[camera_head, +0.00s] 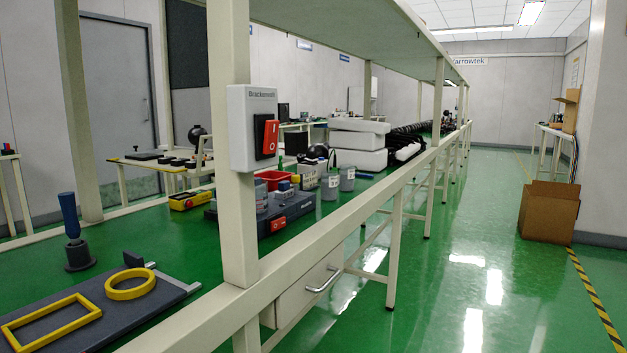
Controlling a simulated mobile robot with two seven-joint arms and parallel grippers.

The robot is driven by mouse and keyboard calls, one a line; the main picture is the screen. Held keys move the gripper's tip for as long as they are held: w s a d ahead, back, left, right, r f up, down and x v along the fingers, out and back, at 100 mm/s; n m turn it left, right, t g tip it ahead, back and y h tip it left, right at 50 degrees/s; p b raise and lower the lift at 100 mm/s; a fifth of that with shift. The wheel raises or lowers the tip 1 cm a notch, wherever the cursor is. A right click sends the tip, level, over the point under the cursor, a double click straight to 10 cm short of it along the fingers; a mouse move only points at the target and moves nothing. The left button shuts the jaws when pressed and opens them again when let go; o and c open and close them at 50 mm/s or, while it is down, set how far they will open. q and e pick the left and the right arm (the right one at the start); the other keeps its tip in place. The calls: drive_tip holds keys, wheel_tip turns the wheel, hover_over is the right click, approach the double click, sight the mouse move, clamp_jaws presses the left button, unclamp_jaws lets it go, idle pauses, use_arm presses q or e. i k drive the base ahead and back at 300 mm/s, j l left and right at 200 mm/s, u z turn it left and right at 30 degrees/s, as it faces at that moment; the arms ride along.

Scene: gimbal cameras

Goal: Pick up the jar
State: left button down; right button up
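Nothing in view is clearly a jar. The closest in shape are two small grey cup-like containers with pale labels, standing upright side by side on the green bench top near the middle: a left one (330,188) and a right one (348,179). They are small in the picture and I cannot tell if either is the jar. Neither of my grippers is in view.
A dark board with yellow frames (50,322) lies near left, beside a blue-handled tool (70,225). A cardboard box (548,211) stands right; the aisle floor is clear.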

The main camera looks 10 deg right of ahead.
sight(328, 178)
drive_tip(key=i+l+u, duration=0.15)
drive_tip(key=u, duration=0.35)
drive_tip(key=i+l+u, duration=0.1)
drive_tip(key=l+u, duration=0.35)
drive_tip(key=i+l+u, duration=0.1)
drive_tip(key=l+u, duration=0.35)
drive_tip(key=l, duration=0.35)
drive_tip(key=l+u, duration=0.15)
drive_tip(key=l, duration=0.75)
drive_tip(key=l+u, duration=0.2)
drive_tip(key=l, duration=1.4)
drive_tip(key=k+l, duration=0.15)
drive_tip(key=l, duration=1.25)
drive_tip(key=k, duration=0.1)
